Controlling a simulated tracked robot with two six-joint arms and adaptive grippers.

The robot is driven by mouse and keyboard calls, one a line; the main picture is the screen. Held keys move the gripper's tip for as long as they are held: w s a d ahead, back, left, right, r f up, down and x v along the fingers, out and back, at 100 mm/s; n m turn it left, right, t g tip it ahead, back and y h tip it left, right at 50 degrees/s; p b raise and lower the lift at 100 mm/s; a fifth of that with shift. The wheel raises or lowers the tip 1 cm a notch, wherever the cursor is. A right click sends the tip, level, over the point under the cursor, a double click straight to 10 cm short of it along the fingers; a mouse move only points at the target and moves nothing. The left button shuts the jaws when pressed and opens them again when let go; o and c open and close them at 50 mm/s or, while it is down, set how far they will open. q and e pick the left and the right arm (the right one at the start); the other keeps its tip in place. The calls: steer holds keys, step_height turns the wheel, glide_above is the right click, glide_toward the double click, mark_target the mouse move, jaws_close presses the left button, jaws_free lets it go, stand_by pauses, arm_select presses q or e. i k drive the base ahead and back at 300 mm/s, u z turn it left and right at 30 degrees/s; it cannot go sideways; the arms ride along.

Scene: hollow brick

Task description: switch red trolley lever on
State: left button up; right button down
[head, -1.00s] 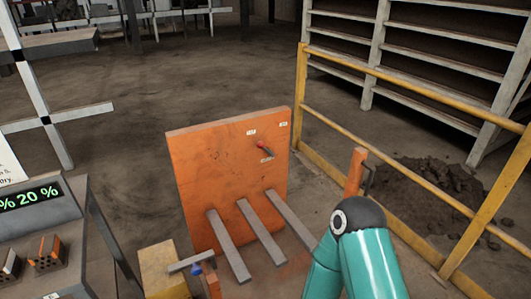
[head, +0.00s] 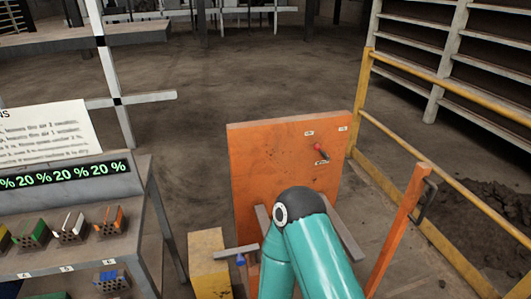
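The orange trolley (head: 270,165) stands in the middle of the head view, with an upright back panel and grey bars at its foot. A small lever with a red grip (head: 319,148) is on the panel's upper right part. Its red end tilts up and left, toward the upper left one of three small white labels. The label text is too small to read. A teal arm link of mine with a dark joint covers the lower part of the trolley. Neither gripper is in view.
A yellow railing (head: 440,87) runs along the right, with grey shelves behind it. An orange post with a dark handle (head: 402,225) stands right of the panel. A rack of brick samples (head: 70,230) with a green percent display is at left. The floor behind the trolley is open.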

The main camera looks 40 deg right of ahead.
mark_target(317, 147)
steer(key=z, duration=0.65)
steer(key=i, duration=0.15)
steer(key=u, duration=1.9)
steer(key=k, duration=1.55)
steer(key=u, duration=1.45)
steer(key=i, duration=0.1)
steer(key=z, duration=3)
steer(key=i, duration=0.95)
steer(key=z, duration=0.05)
